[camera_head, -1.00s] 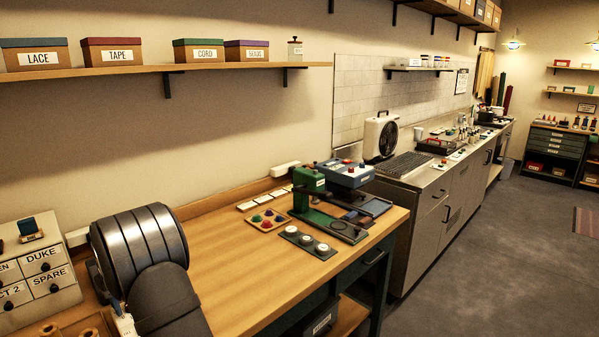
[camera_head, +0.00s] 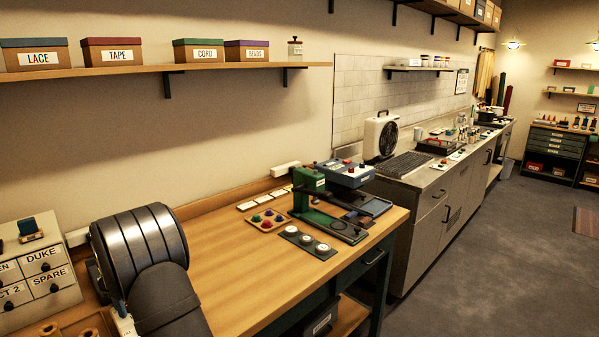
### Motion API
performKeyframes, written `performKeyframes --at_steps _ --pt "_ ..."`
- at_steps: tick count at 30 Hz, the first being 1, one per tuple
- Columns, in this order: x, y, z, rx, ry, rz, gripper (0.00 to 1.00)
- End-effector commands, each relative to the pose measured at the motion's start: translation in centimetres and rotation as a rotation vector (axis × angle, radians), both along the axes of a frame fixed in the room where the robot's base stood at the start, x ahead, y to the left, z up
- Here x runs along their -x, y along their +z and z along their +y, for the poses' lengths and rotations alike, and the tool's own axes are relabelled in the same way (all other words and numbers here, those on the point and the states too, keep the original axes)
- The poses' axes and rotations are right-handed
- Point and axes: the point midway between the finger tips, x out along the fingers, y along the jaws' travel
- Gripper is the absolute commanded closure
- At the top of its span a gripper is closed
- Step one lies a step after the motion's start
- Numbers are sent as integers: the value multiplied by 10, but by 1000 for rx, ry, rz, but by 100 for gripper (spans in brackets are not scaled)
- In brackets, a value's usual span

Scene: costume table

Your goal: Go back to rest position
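My arm shows at the lower left of the head view as a dark, ribbed, rounded link with a grey link below it. It stands over the left part of the wooden table (camera_head: 240,285). My gripper is not clearly in view. Whether it is open, shut or holding anything cannot be seen.
A drawer cabinet (camera_head: 62,303) stands left of my arm. A green press (camera_head: 312,198), a blue box (camera_head: 347,174), a tray of coloured pieces (camera_head: 268,221) and a dark plate with white discs (camera_head: 307,242) sit on the right. The table's middle is clear.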

Motion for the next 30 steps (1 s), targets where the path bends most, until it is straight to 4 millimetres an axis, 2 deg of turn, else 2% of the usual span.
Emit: performKeyframes --at_steps 16,30 --pt "0 0 0 0 415 0 52" --pt "0 0 0 0 22 0 52"
